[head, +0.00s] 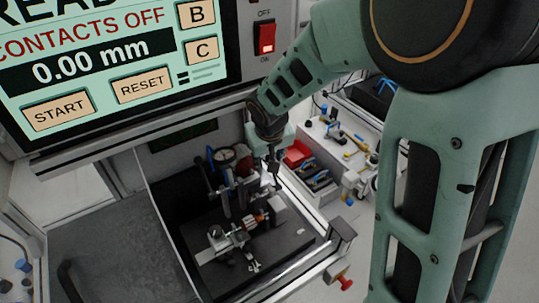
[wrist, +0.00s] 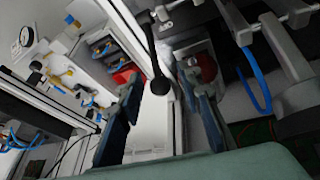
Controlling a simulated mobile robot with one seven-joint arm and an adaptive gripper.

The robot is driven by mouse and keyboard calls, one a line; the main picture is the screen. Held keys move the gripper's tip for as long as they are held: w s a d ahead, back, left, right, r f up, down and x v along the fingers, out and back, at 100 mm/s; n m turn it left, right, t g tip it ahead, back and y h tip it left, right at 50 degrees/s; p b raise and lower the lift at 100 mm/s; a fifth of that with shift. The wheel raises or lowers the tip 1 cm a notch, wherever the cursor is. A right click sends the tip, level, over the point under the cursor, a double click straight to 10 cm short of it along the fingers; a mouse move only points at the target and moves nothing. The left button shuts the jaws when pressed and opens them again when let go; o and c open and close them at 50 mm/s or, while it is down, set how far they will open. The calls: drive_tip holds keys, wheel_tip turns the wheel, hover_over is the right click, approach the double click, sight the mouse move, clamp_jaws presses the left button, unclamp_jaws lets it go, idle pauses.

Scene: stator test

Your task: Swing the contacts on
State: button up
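The screen (head: 90,70) in the head view reads "CONTACTS OFF" and "0.00 mm". My gripper (head: 272,165) is over the back right of the test fixture (head: 240,230), which stands on a dark plate. In the wrist view, my gripper (wrist: 162,88) is open, with one finger at each side. A dark lever with a round black knob (wrist: 159,85) shows between the fingertips in the picture. I cannot tell whether the fingers touch it or how deep it lies between them. In the head view I cannot make out this lever beside my gripper.
A red rocker switch (head: 265,38) sits right of the screen. A white bench (head: 345,135) with tools and red and blue bins is beyond the fixture. A metal frame rail (head: 300,265) edges the fixture bay. A blue cable (wrist: 258,90) curves at right in the wrist view.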

drive_tip(key=shift+c, duration=0.2)
clamp_jaws()
